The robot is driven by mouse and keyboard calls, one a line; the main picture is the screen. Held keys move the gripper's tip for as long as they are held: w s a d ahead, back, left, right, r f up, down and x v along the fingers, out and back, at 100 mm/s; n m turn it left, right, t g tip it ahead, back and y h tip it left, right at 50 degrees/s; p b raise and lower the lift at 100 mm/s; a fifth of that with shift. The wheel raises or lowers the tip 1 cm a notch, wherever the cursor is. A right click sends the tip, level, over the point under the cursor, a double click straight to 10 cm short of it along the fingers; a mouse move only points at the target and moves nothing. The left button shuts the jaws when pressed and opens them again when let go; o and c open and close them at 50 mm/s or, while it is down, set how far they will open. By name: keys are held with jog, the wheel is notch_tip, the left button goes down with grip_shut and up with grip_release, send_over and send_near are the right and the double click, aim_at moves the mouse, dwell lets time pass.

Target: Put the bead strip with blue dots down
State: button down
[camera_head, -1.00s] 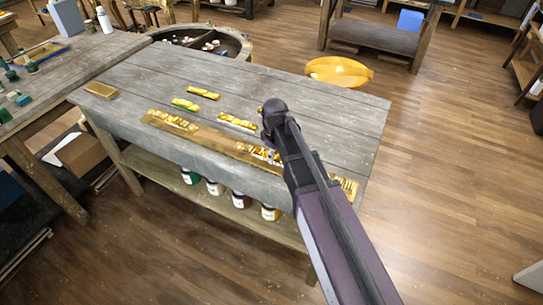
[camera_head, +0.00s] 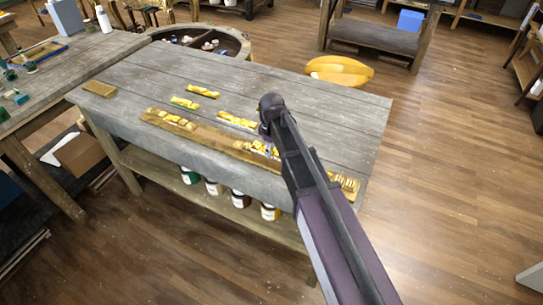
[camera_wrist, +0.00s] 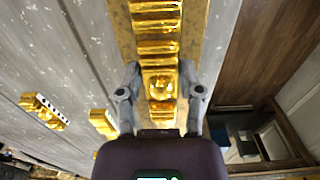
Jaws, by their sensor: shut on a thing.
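My gripper (camera_wrist: 162,88) has its two fingers on either side of a gold beaded strip (camera_wrist: 160,85), which I take to be the bead strip with blue dots; no blue dots can be made out on it. The held strip is over or on the long gilt board (camera_wrist: 197,25), in line with other gold moulding (camera_wrist: 155,25). Whether it touches the board cannot be told. In the head view my arm hides part of the board (camera_head: 215,140) and most of the held strip.
Loose gold strips lie on the grey table behind the board: one with a green edge (camera_head: 185,103), one plain (camera_head: 203,91), one pale-edged (camera_head: 237,120). A small gold block (camera_head: 100,88) is at the left. A yellow bowl-like object (camera_head: 338,70) stands beyond the table. Jars (camera_head: 240,199) sit below.

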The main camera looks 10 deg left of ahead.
aim_at(272, 149)
jog(key=shift+f+b, duration=0.7)
jog(key=shift+f, duration=0.3)
jog(key=shift+f, duration=0.15)
jog(key=shift+c, duration=1.3)
grip_release()
notch_tip(272, 149, up, 12)
jog(key=p, duration=1.2)
jog(key=shift+r, duration=0.2)
